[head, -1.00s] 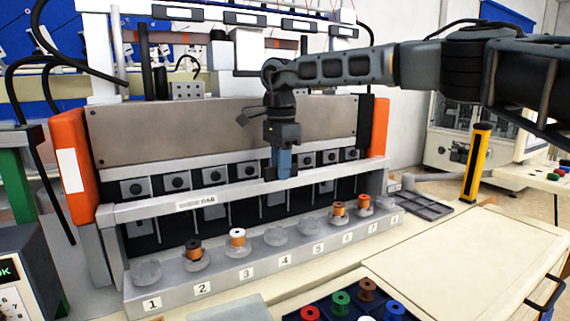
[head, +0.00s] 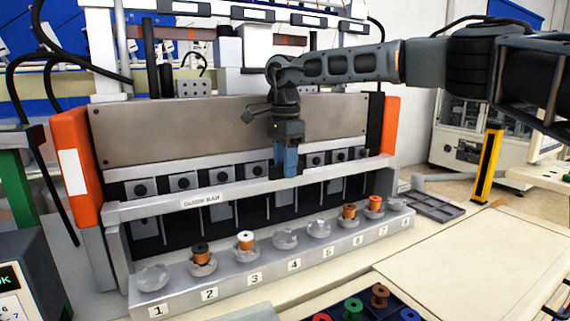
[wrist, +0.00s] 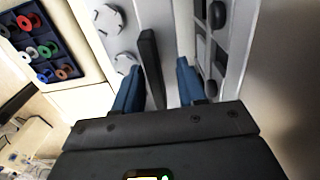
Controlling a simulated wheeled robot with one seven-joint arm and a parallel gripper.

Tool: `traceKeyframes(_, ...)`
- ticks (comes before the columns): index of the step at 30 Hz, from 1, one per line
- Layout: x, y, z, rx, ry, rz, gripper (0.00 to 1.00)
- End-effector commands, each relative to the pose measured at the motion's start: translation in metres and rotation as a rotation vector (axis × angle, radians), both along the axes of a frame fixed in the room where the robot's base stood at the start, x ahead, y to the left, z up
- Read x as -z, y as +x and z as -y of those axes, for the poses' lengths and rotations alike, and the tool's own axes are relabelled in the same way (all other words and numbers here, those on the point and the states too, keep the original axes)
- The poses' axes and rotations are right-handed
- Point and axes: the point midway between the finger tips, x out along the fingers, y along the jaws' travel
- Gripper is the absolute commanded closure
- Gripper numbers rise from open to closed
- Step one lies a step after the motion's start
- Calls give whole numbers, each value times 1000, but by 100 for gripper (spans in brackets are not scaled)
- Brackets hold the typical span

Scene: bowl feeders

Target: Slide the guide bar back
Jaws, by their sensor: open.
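The guide bar (head: 240,195) is a long light grey rail with a small label, running across the front of the machine above the numbered spool row. My gripper (head: 290,168) points down at the middle of the bar, its blue fingers at the bar's height in the head view. In the wrist view my gripper (wrist: 158,85) is open, with a dark upright plate (wrist: 150,60) between the fingers. A pale strip runs beside this plate. I cannot tell whether the fingers touch the plate or the bar.
The numbered base (head: 275,270) below carries several cups, some with spools, such as a white-topped one (head: 246,241). Orange end posts (head: 75,170) flank the machine. A spool tray (wrist: 42,48) and a yellow-black post (head: 487,162) stand apart. The beige tabletop (head: 475,265) is largely clear.

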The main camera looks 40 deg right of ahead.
Motion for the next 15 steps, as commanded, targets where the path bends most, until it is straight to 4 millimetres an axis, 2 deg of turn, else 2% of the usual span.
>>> traceKeyframes(5, -17, 1, 0, 1, -1, 2, 60)
traceKeyframes(12, -57, 1, 0, 1, -1, 3, 60)
traceKeyframes(15, -68, 1, 0, 1, -1, 3, 60)
